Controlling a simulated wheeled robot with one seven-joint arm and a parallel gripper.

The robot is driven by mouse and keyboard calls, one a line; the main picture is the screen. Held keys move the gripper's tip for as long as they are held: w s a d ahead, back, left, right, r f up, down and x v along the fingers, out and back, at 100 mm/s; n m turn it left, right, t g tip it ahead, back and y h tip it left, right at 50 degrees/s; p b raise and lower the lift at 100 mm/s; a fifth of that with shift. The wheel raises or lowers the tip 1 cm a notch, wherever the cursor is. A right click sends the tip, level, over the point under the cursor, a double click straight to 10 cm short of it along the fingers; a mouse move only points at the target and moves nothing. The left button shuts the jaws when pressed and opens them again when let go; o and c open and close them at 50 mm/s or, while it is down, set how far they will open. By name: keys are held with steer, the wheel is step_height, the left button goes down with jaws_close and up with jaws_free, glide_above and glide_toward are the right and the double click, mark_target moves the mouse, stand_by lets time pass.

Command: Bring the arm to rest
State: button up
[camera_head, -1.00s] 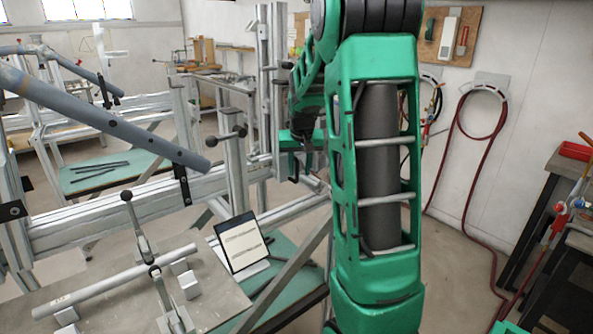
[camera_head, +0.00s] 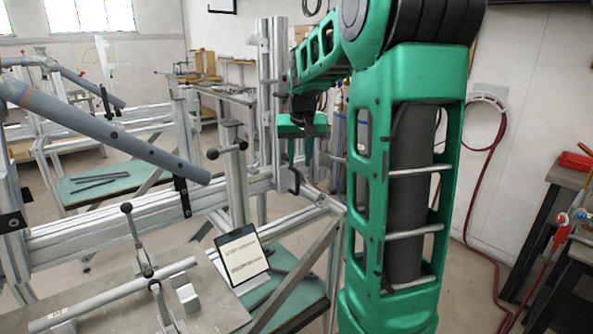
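My green arm stands upright in the right half of the head view, bent at the top, with the forearm reaching left and away. My gripper (camera_head: 308,150) hangs from it, pointing down, in front of the frame jig's upright post. Its two green fingers are apart, with nothing seen between them. The aluminium frame jig (camera_head: 110,220) fills the left and middle, with a grey tube (camera_head: 110,130) slanting above it. The gripper is to the right of the tube's lower end and appears apart from it.
A plate (camera_head: 90,300) with clamps and a lighter tube (camera_head: 115,293) lies at the lower left. A tablet (camera_head: 242,256) leans at its right edge. A dark bench (camera_head: 560,215) stands at the right, near a red hose (camera_head: 478,200) on the wall. Some floor between arm and bench is clear.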

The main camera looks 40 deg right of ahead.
steer(key=shift+s+a+r, duration=0.1)
steer(key=shift+s+r, duration=0.05)
steer(key=shift+r, duration=0.3)
steer(key=s+a+f+g+y, duration=0.1)
steer(key=s+a+f, duration=0.2)
steer(key=s, duration=0.7)
steer(key=s+a+f+g+y, duration=0.1)
steer(key=s+a+f, duration=0.3)
steer(key=s+a, duration=0.4)
steer(key=s+a+f+n+g+y, duration=0.1)
steer(key=s+a+f, duration=0.3)
steer(key=s, duration=0.8)
steer(key=shift+a+g, duration=0.3)
steer(key=shift+a, duration=0.75)
steer(key=shift+w, duration=0.1)
steer(key=shift+w+f, duration=0.3)
steer(key=shift+w, duration=0.3)
steer(key=shift+c, duration=0.2)
